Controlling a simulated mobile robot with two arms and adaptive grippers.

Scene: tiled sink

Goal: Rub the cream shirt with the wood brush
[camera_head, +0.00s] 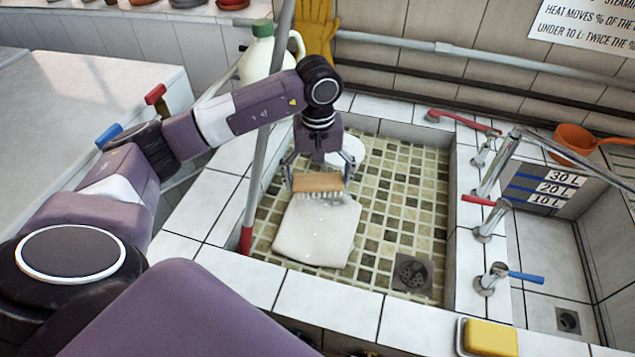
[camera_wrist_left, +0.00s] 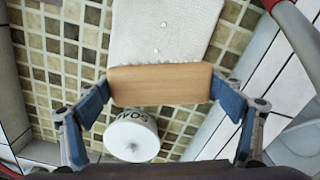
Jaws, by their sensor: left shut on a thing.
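The wood brush (camera_head: 318,183) is a light wooden block with pale bristles pointing down. My left gripper (camera_head: 318,178) is shut on it, one finger at each end, as the left wrist view (camera_wrist_left: 160,86) also shows. The cream shirt (camera_head: 314,235) lies folded flat on the tiled sink floor (camera_head: 405,190). The brush is over the shirt's far edge; I cannot tell whether the bristles touch it. The shirt also shows in the left wrist view (camera_wrist_left: 160,30), with small white specks on it. My right gripper is not in view.
A white round container (camera_wrist_left: 131,136) with dark lettering stands close behind the brush. A pole with a red tip (camera_head: 262,130) slants along the sink's left side. Taps (camera_head: 487,220) line the right rim, and a yellow block (camera_head: 490,338) sits at the front right. Floor right of the shirt is clear.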

